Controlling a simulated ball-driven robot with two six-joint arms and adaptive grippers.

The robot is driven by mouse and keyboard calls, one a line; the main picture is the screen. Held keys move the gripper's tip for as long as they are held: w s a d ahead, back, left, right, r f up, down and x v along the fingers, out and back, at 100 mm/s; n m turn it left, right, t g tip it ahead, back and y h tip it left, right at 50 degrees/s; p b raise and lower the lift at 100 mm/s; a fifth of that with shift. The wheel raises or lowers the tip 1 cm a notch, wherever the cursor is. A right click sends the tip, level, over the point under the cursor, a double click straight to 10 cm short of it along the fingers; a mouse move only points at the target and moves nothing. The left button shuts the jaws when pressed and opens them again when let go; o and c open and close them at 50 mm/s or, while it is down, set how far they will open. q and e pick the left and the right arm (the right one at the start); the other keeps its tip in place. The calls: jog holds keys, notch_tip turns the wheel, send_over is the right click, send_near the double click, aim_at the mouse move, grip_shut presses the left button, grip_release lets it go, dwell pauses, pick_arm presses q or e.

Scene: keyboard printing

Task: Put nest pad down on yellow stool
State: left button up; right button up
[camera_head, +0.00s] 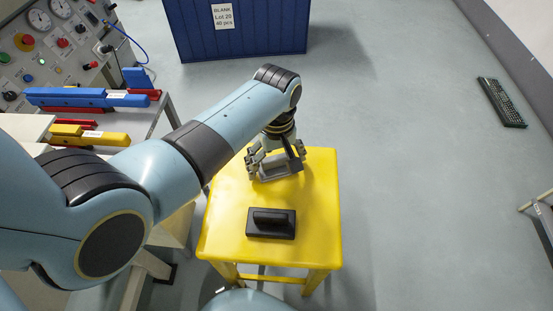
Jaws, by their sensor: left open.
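The yellow stool (222,225) stands in the middle of the camera_head view. A black rectangular block with a raised bar on top (271,223) lies flat on the front half of its seat. My left gripper (276,160) points down over the back half of the seat, with its fingers spread open. A grey, box-like piece (279,172) shows between and below the fingers; I cannot tell whether it touches them. I cannot tell for certain which of the two pieces is the nest pad. My right gripper is out of view.
A dark blue bin (245,35) labelled "BLANK Lot 20" stands behind the stool. At the left are a control panel (50,50) and a rack with blue (65,97), red and yellow bars. A keyboard (501,102) lies at the far right. The grey floor right of the stool is clear.

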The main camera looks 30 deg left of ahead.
aim_at(277, 158)
pick_arm(q)
jog(key=shift+r, duration=0.1)
notch_tip(277, 158, up, 12)
jog(key=p, duration=0.4)
